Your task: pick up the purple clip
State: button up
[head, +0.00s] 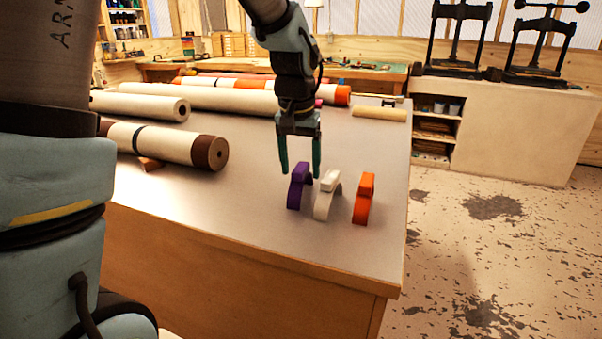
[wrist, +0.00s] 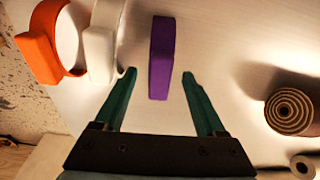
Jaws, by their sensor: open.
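The purple clip (head: 299,187) stands upright on the grey table near its front right part, at the left end of a row of clips. My gripper (head: 300,170) points down, above and slightly behind the purple clip in the head view. In the wrist view the purple clip (wrist: 161,58) lies in line with the gap between the two green fingers of my gripper (wrist: 160,74). The gripper is open and nothing is held. I cannot tell from these frames how far the fingertips are above the clip.
A white clip (head: 327,195) stands close to the right of the purple one, and an orange clip (head: 363,200) stands beyond it. A roll with brown ends (head: 210,152) lies to the left; more rolls lie behind. The table (head: 250,222) is bare in front of the clips.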

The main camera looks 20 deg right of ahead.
jog(key=shift+w+d+f, duration=0.1)
jog(key=shift+f, duration=1.2)
jog(key=shift+c, duration=0.4)
grip_shut()
